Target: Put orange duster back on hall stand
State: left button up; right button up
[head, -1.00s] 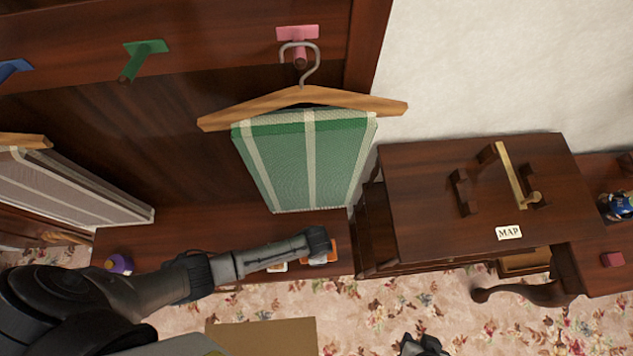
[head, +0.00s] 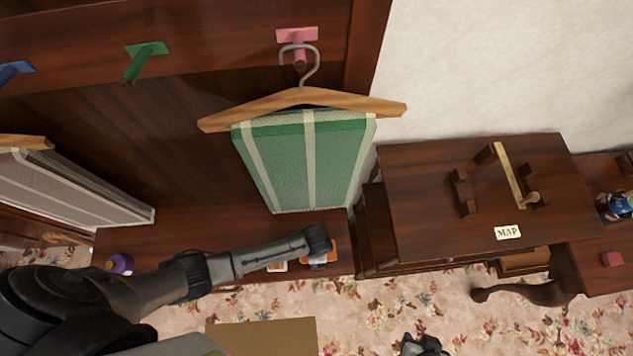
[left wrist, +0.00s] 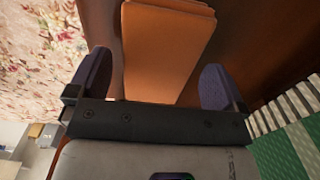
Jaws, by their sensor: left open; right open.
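The orange duster (left wrist: 165,45) shows in the left wrist view as a flat folded orange piece, beside dark wood. My left gripper (left wrist: 155,66) is open, with one finger on each side of the duster's near part. I cannot tell whether they touch it. In the head view, my left arm hides most of that spot; an orange patch (head: 322,258) shows by the wrist, over the low shelf of the hall stand (head: 200,232).
A green striped cloth (head: 305,165) hangs on a wooden hanger from the pink peg (head: 299,45). Green (head: 142,60) and blue (head: 14,70) pegs are to the left. A purple object (head: 120,264) is on the shelf. A wooden cabinet (head: 440,220) with a MAP label stands right.

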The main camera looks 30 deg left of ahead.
pick_arm(q)
jog(key=s+a+r+n+t+h+p, duration=0.1)
jog(key=s+r+n+h+p, duration=0.2)
jog(key=r, duration=1.3)
jog(key=s+a+r+n+t+y+b, duration=0.1)
jog(key=s+a+r+n+t+y, duration=0.1)
jog(key=s+a+r+n, duration=0.3)
jog(key=s+a+r, duration=0.2)
jog(key=a+r, duration=0.2)
jog(key=a, duration=0.2)
jog(key=shift+s+n+t+y, duration=0.15)
jog(key=shift+n+t+y, duration=0.15)
jog(key=shift+n+y, duration=0.1)
